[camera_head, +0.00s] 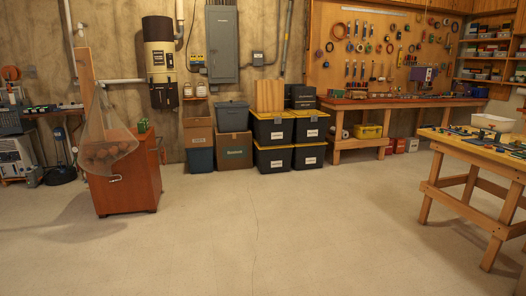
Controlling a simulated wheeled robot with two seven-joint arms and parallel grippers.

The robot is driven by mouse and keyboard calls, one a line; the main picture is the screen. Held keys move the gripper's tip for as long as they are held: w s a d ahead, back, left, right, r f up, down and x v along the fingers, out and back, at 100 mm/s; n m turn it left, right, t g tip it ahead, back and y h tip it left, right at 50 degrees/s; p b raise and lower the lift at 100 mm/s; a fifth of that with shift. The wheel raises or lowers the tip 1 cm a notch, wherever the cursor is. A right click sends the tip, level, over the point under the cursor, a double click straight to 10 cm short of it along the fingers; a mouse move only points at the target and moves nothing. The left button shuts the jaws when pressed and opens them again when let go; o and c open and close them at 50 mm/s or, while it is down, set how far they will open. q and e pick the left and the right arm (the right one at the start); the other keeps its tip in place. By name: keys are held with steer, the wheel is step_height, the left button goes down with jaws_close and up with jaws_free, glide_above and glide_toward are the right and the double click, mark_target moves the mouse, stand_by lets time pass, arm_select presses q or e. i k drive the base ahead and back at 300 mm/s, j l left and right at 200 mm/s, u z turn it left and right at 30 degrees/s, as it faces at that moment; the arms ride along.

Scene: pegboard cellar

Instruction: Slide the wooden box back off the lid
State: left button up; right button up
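A light wooden box (269,95), showing as an upright striped panel, stands on top of the stacked storage bins by the back wall. Below it is a black bin (271,130) with a yellow lid (272,115). The box appears to rest on that lid; its depth and exact contact are too small to tell. Neither of my grippers is in view.
More bins (232,117) and cardboard boxes stand left of the stack. A reddish cabinet (120,187) with a net bag (106,150) stands at left. A workbench (475,150) stands at right, another bench (400,102) at the back. The middle floor is clear.

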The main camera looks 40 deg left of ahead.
mark_target(268, 93)
steer(key=i+j+u, duration=0.1)
steer(key=j+u, duration=0.25)
steer(key=i+j+u, duration=0.3)
steer(key=j, duration=0.25)
steer(key=i+j+u, duration=0.15)
steer(key=j+u, duration=0.2)
steer(key=i+j+u, duration=0.95)
steer(key=i+u, duration=0.5)
steer(key=i, duration=0.15)
steer(key=i+j, duration=0.1)
steer(key=i, duration=2.05)
